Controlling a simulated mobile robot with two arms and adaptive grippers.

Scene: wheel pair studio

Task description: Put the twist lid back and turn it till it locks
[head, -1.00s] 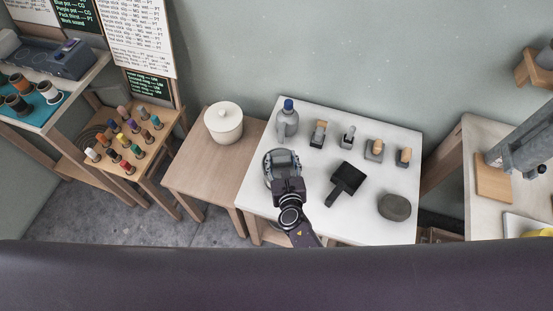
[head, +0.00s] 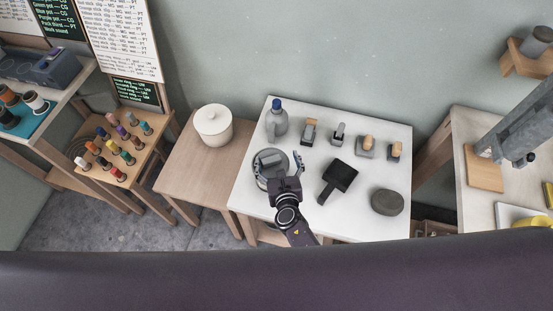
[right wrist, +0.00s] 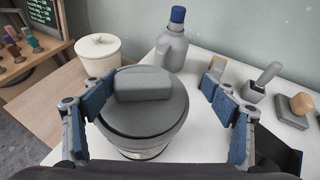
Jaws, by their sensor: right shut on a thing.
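The grey twist lid (right wrist: 152,112) lies on top of the grey round container (right wrist: 150,152), and its block-like handle (right wrist: 143,86) stands up from it. In the head view the lid (head: 267,167) is at the left of the white table. I cannot tell whether it is locked. My right gripper (head: 280,160) is over the lid with its fingers spread apart. In the right wrist view (right wrist: 160,88) its left finger is close beside the handle, contact unclear, and a gap shows between the handle and its right finger. My left gripper is not in view.
On the white table (head: 315,223), a blue-capped bottle (head: 277,123) stands behind the container. A black tool (head: 338,180), a dark round object (head: 387,202) and several small wooden-topped tools are to the right. A cream lidded pot (head: 213,125) stands on the wooden table.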

